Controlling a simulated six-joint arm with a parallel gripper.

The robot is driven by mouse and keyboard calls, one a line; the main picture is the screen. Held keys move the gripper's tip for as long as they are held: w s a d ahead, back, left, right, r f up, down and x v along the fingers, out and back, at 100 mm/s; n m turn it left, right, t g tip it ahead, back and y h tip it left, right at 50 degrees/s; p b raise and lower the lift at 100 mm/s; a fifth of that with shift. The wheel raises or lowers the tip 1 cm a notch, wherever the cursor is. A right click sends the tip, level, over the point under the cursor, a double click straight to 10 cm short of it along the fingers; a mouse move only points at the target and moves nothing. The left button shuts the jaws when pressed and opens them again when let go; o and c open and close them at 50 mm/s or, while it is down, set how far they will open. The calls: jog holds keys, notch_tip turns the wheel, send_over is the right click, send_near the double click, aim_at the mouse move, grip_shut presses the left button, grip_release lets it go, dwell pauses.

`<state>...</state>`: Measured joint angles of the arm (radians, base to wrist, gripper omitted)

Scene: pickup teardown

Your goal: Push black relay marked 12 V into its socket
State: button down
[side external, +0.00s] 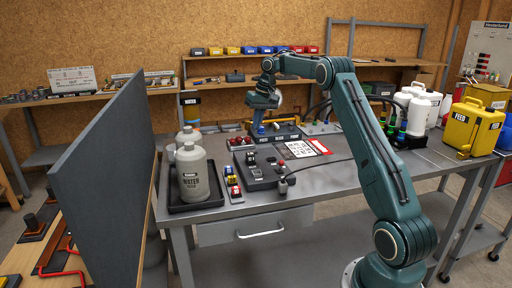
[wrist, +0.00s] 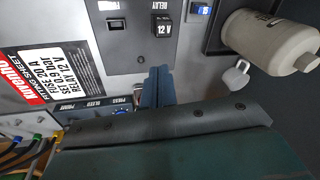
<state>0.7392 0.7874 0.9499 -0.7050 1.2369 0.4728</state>
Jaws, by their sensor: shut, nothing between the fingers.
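The black relay (wrist: 163,26) with a white 12 V label is in the wrist view at the top, on the grey panel (wrist: 132,45) beside the printed word RELAY. Its socket is hidden beneath it, and I cannot tell how deep it sits. My gripper (wrist: 160,74) is shut and empty, its blue fingertips over the panel just below the relay in the picture and apart from it. In the side external view, my gripper (side external: 258,131) points down over the back of the bench. The dark panel unit (side external: 264,171) stands nearer the camera there.
A fitting sheet (wrist: 62,68) lies to the left. A blue part marked 15 (wrist: 204,10) and a pale bottle (wrist: 268,38) are to the right. A tray with grey bottles (side external: 193,174) stands at the bench's left.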

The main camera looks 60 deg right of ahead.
aim_at(250, 153)
jog(key=a+m, duration=0.1)
jog(key=m, duration=0.6)
jog(key=a+m+g, duration=0.1)
jog(key=m, duration=0.6)
jog(key=a+f+m+g+h, duration=0.1)
jog(key=m, duration=0.6)
jog(key=shift+w+a+f, duration=0.1)
jog(key=shift+w+a, duration=0.2)
jog(key=shift+a, duration=0.1)
jog(key=shift+f, duration=0.15)
jog(key=shift+f, duration=3.1)
jog(key=shift+f, duration=0.25)
